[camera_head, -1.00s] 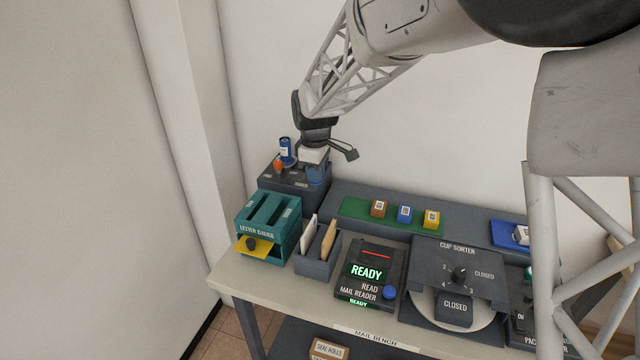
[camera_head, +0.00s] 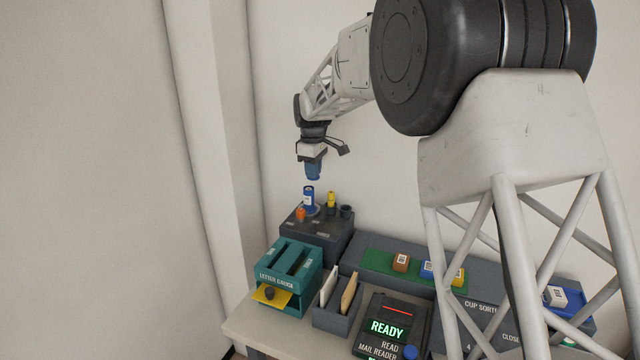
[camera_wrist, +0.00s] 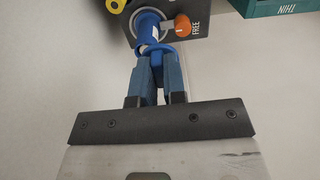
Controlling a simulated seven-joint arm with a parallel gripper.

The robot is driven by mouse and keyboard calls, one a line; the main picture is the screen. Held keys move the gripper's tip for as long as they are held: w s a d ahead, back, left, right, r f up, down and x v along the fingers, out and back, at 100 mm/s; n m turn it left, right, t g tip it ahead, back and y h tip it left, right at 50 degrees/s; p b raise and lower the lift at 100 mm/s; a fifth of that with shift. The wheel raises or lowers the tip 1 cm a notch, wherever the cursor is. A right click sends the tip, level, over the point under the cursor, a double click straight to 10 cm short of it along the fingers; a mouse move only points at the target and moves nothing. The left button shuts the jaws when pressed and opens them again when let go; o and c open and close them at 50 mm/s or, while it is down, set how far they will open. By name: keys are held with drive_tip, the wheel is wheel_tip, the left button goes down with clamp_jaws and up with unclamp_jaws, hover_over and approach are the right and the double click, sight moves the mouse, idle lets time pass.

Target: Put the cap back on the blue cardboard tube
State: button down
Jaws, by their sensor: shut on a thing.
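The blue cardboard tube (camera_head: 308,197) with a white label stands upright on a dark block at the back left of the bench. In the wrist view the tube (camera_wrist: 147,27) is just beyond my fingertips. My gripper (camera_head: 313,177) points down above the tube, with a visible gap between them in the head view. In the wrist view my gripper (camera_wrist: 157,60) is shut on a round blue piece, which looks like the cap (camera_wrist: 158,48). The fingers partly hide the cap, and they are blue too.
The dark block (camera_head: 312,236) also carries an orange knob (camera_head: 300,214), marked FREE in the wrist view, a yellow piece (camera_head: 331,199) and a dark cup (camera_head: 346,211). The teal letter gauge (camera_head: 290,272) stands in front. The wall is close behind.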

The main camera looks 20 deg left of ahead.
sight(309, 189)
drive_tip(key=shift+w+a+r, duration=0.4)
drive_tip(key=shift+w+a, duration=0.25)
drive_tip(key=shift+a, duration=0.1)
drive_tip(key=shift+w+a+r, duration=0.4)
drive_tip(key=shift+w+a, duration=0.25)
drive_tip(key=shift+a, duration=0.1)
drive_tip(key=shift+f, duration=0.25)
drive_tip(key=shift+f, duration=2.95)
drive_tip(key=shift+f, duration=0.2)
drive_tip(key=c, duration=0.6)
unclamp_jaws()
drive_tip(key=shift+r, duration=0.15)
drive_tip(key=shift+r, duration=3.35)
